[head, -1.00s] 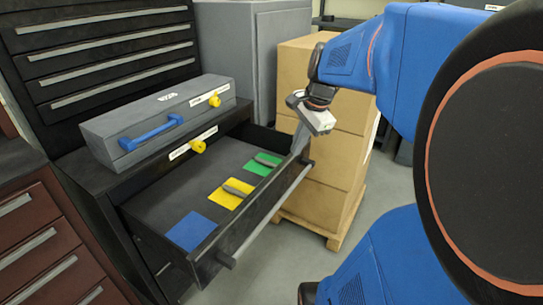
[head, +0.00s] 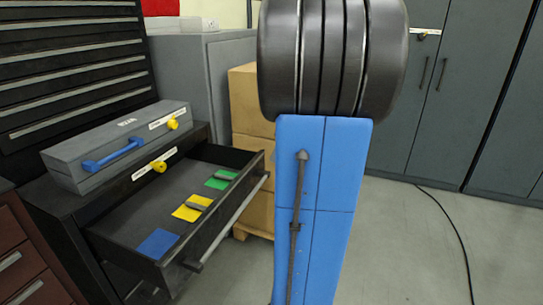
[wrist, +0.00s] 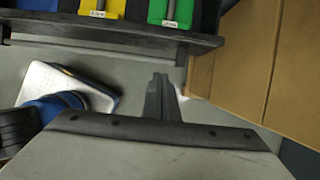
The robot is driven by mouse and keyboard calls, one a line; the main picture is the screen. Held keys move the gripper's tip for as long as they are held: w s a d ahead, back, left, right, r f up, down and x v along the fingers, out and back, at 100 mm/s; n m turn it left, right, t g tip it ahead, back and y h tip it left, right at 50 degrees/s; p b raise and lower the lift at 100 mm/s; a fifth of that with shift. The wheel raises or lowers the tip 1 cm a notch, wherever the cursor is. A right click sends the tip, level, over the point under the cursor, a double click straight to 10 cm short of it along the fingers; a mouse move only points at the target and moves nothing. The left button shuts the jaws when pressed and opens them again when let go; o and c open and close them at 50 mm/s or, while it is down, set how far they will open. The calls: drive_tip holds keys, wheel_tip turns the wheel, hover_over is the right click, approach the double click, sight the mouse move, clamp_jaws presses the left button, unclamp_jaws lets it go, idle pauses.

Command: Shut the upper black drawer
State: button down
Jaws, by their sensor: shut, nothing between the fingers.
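The upper black drawer (head: 130,226) stands pulled out of the black cabinet in the head view, with its long grey handle (head: 240,215) along the front. Blue, yellow and green mats lie in it, with grey tools on the yellow and green ones. In the wrist view the drawer's front edge (wrist: 212,38) runs across the top. My gripper (wrist: 158,82) is shut and empty there, its tips just short of the drawer front and apparently apart from it. In the head view the gripper is not visible.
A grey case (head: 120,140) with a blue handle lies on top of the cabinet. Cardboard boxes (head: 250,105) stand on a pallet close to the drawer's far end, also at right in the wrist view (wrist: 265,60). Dark red drawers (head: 25,265) stand at left. Floor at right is clear apart from a cable.

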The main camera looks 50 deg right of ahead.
drive_tip(key=x, duration=0.7)
drive_tip(key=shift+f, duration=0.3)
drive_tip(key=shift+w+a, duration=0.2)
drive_tip(key=shift+w, duration=0.35)
drive_tip(key=shift+w+a, duration=0.2)
drive_tip(key=shift+w, duration=0.35)
drive_tip(key=shift+w+a, duration=0.3)
drive_tip(key=shift+w, duration=0.55)
drive_tip(key=shift+w, duration=0.15)
drive_tip(key=w+a, duration=0.5)
drive_tip(key=w, duration=0.8)
drive_tip(key=w+a, duration=0.4)
drive_tip(key=w, duration=0.9)
drive_tip(key=shift+w+a, duration=0.3)
drive_tip(key=shift+a, duration=0.05)
drive_tip(key=shift+w+r, duration=0.1)
drive_tip(key=shift+r, duration=0.1)
